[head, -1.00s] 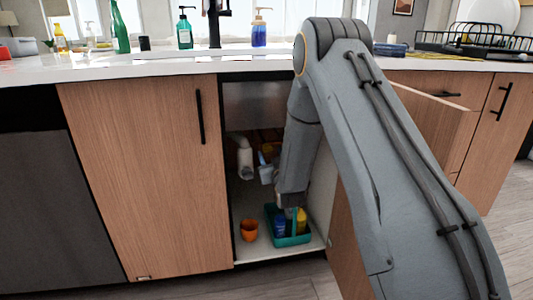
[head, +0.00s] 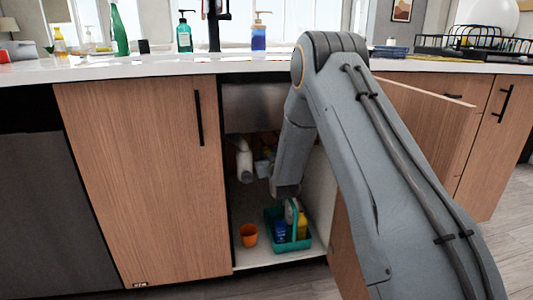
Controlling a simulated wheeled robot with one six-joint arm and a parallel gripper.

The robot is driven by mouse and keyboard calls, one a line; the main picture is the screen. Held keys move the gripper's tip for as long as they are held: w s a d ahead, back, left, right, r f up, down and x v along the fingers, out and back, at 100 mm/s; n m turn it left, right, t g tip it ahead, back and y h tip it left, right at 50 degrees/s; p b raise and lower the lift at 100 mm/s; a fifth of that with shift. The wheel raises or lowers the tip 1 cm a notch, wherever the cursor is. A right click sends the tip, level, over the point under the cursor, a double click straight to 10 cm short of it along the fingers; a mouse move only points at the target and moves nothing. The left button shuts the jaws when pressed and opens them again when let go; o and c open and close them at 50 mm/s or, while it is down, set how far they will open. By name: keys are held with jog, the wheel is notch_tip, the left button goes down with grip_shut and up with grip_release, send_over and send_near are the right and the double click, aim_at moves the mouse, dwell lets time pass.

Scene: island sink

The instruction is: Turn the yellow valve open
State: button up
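The cabinet under the sink (head: 240,210) is open. My arm reaches in through the opening, and its lower end is above the teal caddy. My gripper's fingers are hidden behind my own arm, so I cannot see whether they are open or shut. I cannot make out the yellow valve in this view. A white drain pipe (head: 244,160) hangs at the left inside the cabinet. A small pale blue-white item (head: 263,168) shows beside it, partly behind my arm.
The teal caddy (head: 290,246) on the cabinet floor holds a blue bottle (head: 280,231) and a yellow bottle (head: 302,226). An orange cup (head: 249,235) stands left of it. The open cabinet door (head: 345,235) is at the right, partly behind my arm. The countertop (head: 130,69) is above.

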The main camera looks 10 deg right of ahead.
dwell(0.3)
jog(key=n+p, duration=0.2)
jog(key=n, duration=0.2)
jog(key=shift+a+p, duration=0.15)
jog(key=shift+p, duration=0.15)
jog(key=n+p, duration=0.1)
jog(key=n, duration=0.2)
jog(key=shift+s+n+p, duration=0.1)
jog(key=shift+n+p, duration=0.2)
jog(key=shift+p, duration=0.05)
jog(key=n+p, duration=0.2)
jog(key=n, duration=0.2)
jog(key=shift+a+f+n, duration=0.1)
jog(key=shift+f+n, duration=0.05)
jog(key=shift+n, duration=0.15)
jog(key=shift+f+n+p, duration=0.15)
jog(key=shift+n+p, duration=0.4)
jog(key=shift+n, duration=1.25)
jog(key=o, duration=1)
jog(key=shift+o, duration=0.2)
